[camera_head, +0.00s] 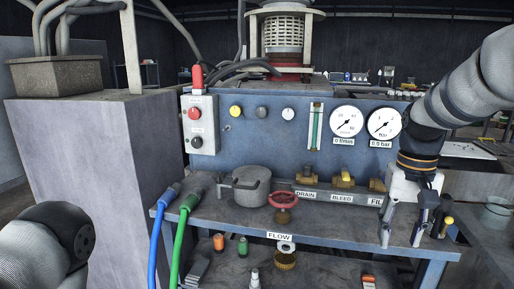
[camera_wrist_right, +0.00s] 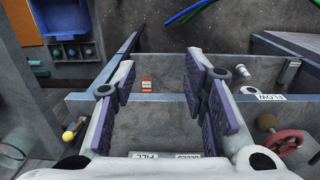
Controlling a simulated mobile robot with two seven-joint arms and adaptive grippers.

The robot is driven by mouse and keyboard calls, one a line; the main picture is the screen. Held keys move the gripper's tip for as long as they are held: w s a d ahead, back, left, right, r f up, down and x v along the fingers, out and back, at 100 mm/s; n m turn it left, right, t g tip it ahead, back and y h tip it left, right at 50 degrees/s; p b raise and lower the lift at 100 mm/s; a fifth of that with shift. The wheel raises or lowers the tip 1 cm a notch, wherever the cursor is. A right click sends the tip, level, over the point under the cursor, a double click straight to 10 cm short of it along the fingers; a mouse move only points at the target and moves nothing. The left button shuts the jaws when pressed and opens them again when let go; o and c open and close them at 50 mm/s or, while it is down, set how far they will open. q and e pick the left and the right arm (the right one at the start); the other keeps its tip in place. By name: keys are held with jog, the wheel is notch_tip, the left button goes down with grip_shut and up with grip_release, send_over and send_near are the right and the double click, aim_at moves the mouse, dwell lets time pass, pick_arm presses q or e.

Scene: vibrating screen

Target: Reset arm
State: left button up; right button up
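My right gripper (camera_head: 408,238) hangs fingers-down at the right end of the blue workbench, in front of the FILL label (camera_head: 376,201). In the right wrist view my right gripper (camera_wrist_right: 162,70) has its fingers wide apart with nothing between them. Part of my left arm (camera_head: 45,248) shows at the bottom left, but its gripper is out of view.
The panel (camera_head: 260,148) carries gauges, buttons and a red switch box. The bench holds brass valves (camera_head: 343,180), a grey pot (camera_head: 246,188) and a red FLOW handwheel (camera_head: 283,199). Blue (camera_head: 156,240) and green (camera_head: 181,240) hoses hang at the left. A lower shelf holds small parts.

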jog(key=s+f+g, duration=0.1)
jog(key=s+f, duration=0.3)
jog(key=f, duration=0.7)
jog(key=s+f, duration=0.5)
jog(key=f, duration=0.5)
jog(key=s+a+f, duration=0.1)
jog(key=s+f, duration=0.2)
jog(key=s, duration=0.6)
jog(key=s+a+f+n, duration=0.1)
jog(key=s+a+f, duration=0.1)
jog(key=s, duration=0.7)
jog(key=s+a+f+n, duration=0.1)
jog(key=s+f, duration=0.3)
jog(key=s, duration=0.5)
jog(key=shift+a+f, duration=0.2)
jog(key=shift+a, duration=0.5)
jog(key=shift+w, duration=0.1)
